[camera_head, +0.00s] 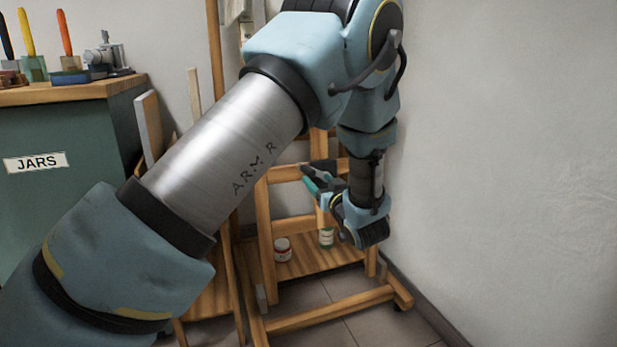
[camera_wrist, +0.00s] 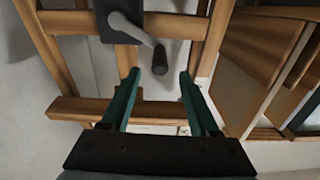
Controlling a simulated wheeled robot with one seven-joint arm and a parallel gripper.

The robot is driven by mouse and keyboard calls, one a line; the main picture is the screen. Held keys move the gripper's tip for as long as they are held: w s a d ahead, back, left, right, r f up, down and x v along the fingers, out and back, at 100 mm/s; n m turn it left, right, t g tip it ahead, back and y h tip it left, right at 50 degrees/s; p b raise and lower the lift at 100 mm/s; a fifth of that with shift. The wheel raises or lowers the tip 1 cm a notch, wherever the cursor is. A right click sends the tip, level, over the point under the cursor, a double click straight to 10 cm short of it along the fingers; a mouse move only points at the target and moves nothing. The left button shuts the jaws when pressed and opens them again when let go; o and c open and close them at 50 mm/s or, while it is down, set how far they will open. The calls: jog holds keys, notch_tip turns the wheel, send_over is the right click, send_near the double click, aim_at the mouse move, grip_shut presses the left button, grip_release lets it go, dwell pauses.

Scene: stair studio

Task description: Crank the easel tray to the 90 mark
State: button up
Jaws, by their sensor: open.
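The wooden easel (camera_head: 265,235) stands in the corner, partly hidden behind my arm. In the wrist view, a grey crank arm (camera_wrist: 128,27) on a dark plate (camera_wrist: 112,12) is mounted on an easel crossbar. The crank ends in a black knob (camera_wrist: 160,60). My gripper (camera_wrist: 158,74) is open and empty, with green fingers on either side of the knob in the picture; whether the knob is between them in depth, I cannot tell. My gripper (camera_head: 314,182) shows in the head view in front of the easel. No scale or 90 mark is readable.
A green cabinet (camera_head: 65,140) labelled JARS stands left, with brushes on top. Boards (camera_head: 150,125) lean beside it. A bare wall (camera_head: 510,150) is close on the right.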

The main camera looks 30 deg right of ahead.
aim_at(309, 171)
jog(key=w, duration=0.2)
jog(key=w+b, duration=0.1)
jog(key=w, duration=0.2)
jog(key=w+d, duration=0.1)
jog(key=w, duration=0.1)
jog(key=shift+w, duration=0.35)
grip_shut()
dwell(1.1)
